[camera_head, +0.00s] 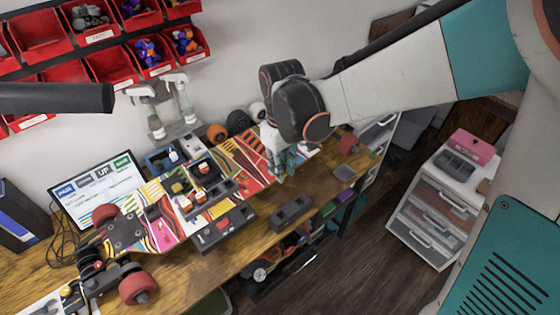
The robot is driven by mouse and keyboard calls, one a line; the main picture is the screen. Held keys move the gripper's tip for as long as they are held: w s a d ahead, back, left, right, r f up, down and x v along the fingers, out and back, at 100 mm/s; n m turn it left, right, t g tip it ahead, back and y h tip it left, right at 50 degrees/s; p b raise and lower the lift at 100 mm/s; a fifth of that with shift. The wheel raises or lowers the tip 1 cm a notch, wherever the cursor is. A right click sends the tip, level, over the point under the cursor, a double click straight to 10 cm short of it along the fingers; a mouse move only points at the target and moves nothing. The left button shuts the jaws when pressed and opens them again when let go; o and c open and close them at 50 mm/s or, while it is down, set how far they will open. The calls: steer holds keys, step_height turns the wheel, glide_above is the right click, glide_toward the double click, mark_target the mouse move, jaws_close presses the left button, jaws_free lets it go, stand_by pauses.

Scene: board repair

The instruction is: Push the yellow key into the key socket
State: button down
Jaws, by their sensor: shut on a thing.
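My gripper (281,174) points down over the right part of a colourful skateboard deck (240,153) that lies across the wooden workbench. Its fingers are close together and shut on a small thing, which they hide. I cannot make out a yellow key between them. I cannot pick out the key socket for certain. A dark open frame (222,194) with small yellow and orange parts in it sits on the middle of the deck, left of my gripper. Whether the fingertips touch the deck is unclear.
A monitor (92,188) stands behind the deck at the left. Red wheels (138,288) stick out at the deck's left end. A dark grey block (291,212) lies near the workbench's front edge. Red bins (110,66) hang on the wall. A white drawer unit (432,215) stands at the right.

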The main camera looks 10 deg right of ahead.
stand_by(0.3)
steer(key=s+a, duration=0.1)
steer(key=a, duration=0.9)
steer(key=shift+s+a, duration=0.25)
steer(key=shift+a, duration=0.15)
stand_by(0.4)
steer(key=shift+f+b, duration=3.85)
steer(key=shift+f, duration=1.05)
steer(key=shift+f+b, duration=0.95)
steer(key=shift+f, duration=0.25)
